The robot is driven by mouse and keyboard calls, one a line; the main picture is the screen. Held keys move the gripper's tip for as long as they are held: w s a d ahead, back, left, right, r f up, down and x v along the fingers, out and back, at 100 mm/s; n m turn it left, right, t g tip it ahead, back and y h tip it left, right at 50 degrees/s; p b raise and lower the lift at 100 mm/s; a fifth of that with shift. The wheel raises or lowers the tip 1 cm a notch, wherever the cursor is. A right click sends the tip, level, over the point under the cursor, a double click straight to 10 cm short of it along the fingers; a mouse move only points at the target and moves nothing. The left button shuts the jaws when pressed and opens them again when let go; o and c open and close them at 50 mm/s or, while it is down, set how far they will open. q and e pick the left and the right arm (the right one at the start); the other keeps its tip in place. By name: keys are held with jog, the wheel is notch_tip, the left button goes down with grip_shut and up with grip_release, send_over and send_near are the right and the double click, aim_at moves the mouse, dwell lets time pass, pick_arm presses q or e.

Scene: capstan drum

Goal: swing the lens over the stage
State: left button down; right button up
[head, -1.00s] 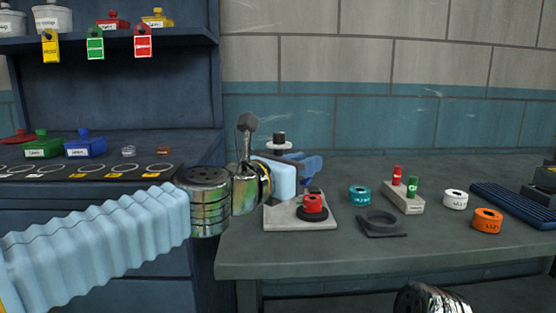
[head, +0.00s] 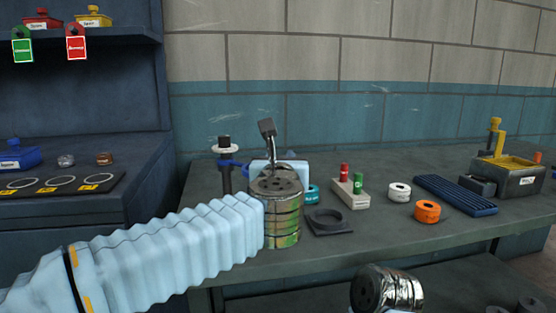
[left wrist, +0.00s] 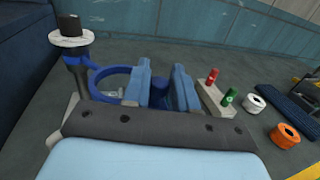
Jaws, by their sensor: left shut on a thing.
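The lens is a blue ring on an arm (left wrist: 110,78), joined to a dark post (head: 225,170) with a white disc and black knob on top; the post also shows in the left wrist view (left wrist: 74,45). My left gripper (left wrist: 160,82) is shut on the lens's blue handle (left wrist: 158,95), right of the ring. In the head view the left gripper (head: 284,166) is right of the post, its fingers mostly hidden by my wrist. The stage is hidden behind my left arm in the head view. My right gripper is not in view.
The bench's front middle is clear.

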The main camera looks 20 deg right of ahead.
pick_arm(q)
jog(key=shift+r, duration=0.15)
jog(key=c, duration=1)
grip_release()
jog(key=shift+w+d, duration=0.15)
jog(key=b+v, duration=0.3)
jog(key=v, duration=1.1)
